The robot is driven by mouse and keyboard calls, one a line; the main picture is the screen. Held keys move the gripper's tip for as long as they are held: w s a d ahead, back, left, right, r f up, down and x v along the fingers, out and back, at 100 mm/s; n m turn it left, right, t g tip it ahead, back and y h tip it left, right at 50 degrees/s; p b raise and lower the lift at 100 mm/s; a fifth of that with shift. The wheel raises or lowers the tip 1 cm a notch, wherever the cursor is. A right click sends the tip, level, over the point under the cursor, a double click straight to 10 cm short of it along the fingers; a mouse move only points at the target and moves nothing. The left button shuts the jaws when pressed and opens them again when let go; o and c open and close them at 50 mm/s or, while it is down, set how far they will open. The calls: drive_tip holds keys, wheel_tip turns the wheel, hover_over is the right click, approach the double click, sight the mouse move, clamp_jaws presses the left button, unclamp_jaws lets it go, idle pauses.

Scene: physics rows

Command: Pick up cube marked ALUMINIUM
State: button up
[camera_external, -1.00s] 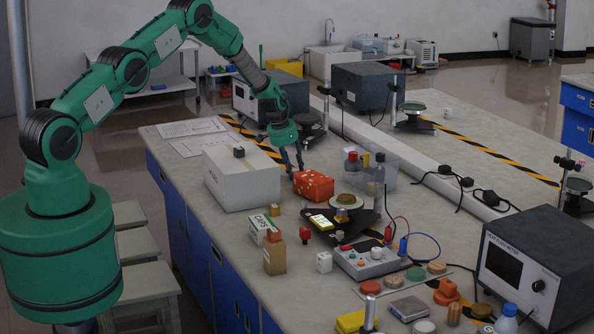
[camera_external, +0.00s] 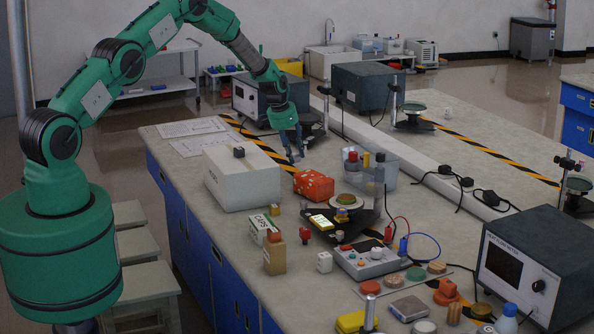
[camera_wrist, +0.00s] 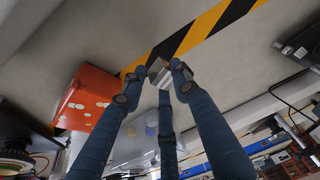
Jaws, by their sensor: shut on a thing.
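My gripper (camera_external: 297,158) is over the far part of the bench, just behind a red box with pale spots (camera_external: 313,186). In the wrist view my gripper's blue fingers (camera_wrist: 156,78) are closed around a small grey metallic cube (camera_wrist: 160,74). The cube is small in the picture and partly covered by the fingertips; no marking can be read on it. In the outside view the cube is hard to make out between the fingers.
The red box also shows close at the left in the wrist view (camera_wrist: 90,95). A clear bin (camera_external: 383,172) is to the right. Striped tape (camera_external: 262,148) runs behind.

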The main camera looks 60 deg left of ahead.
sight(297, 154)
drive_tip(key=shift+r, duration=1.95)
